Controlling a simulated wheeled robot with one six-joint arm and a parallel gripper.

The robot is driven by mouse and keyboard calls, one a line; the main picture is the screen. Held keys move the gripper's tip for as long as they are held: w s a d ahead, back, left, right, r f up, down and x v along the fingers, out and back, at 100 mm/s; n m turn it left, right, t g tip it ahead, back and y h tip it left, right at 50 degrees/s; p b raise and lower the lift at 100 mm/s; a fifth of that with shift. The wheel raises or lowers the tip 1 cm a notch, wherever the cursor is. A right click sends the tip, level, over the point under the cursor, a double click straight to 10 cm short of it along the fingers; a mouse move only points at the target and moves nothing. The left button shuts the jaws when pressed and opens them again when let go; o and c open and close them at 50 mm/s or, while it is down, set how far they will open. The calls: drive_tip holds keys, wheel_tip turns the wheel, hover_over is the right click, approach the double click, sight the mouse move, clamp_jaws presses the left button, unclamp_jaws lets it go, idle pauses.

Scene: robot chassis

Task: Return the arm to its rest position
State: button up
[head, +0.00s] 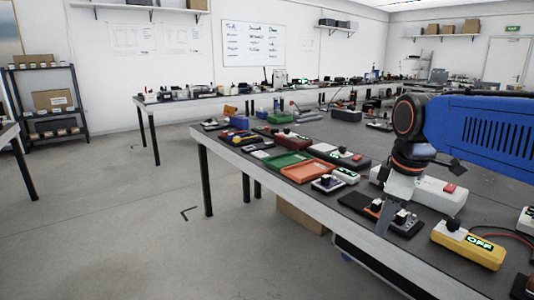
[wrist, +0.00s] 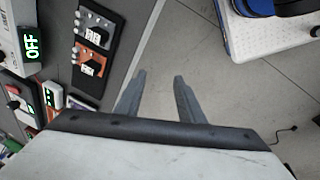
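My blue arm reaches in from the right in the head view, bent down at the wrist. My gripper (head: 384,232) points down near the front edge of the long dark table (head: 330,129). In the wrist view my gripper (wrist: 159,77) shows two grey fingers apart, with nothing between them but grey floor and the table's pale edge nearby. It looks open and empty. In the head view it overlaps a dark panel with knobs (head: 404,223); I cannot tell the height of the gap. The wrist view shows a panel with an orange part (wrist: 91,62) left of the fingers.
A yellow box (head: 468,246) with an OFF display stands right of my gripper. A white box with a red button (head: 440,194) is behind it. The floor (head: 130,220) left of the table is clear.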

drive_tip(key=s+d+f+m+t, duration=0.2)
drive_tip(key=s+f+m, duration=0.9)
drive_tip(key=s+f, duration=0.2)
drive_tip(key=shift+s, duration=0.4)
